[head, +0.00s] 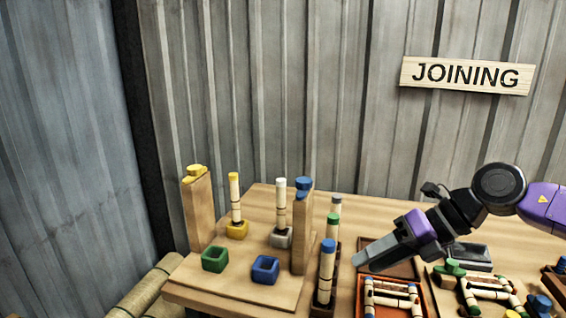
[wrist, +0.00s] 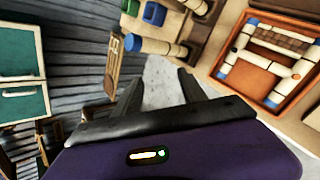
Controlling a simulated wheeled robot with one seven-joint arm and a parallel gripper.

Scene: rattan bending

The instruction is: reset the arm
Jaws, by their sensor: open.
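My gripper (head: 362,262) is at the end of my purple and black arm, which reaches in from the right in the head view. It hangs above the wooden table (head: 262,196), just right of a row of upright rattan pieces with blue and green caps (head: 327,262). In the wrist view my gripper (wrist: 158,88) shows two dark fingers spread apart with nothing between them. The fingers point toward the table side, and the wrist picture is strongly tilted.
An orange tray (head: 424,292) holding a rattan frame lies below my arm, also in the wrist view (wrist: 233,72). A JOINING sign (head: 465,76) hangs on the wall.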

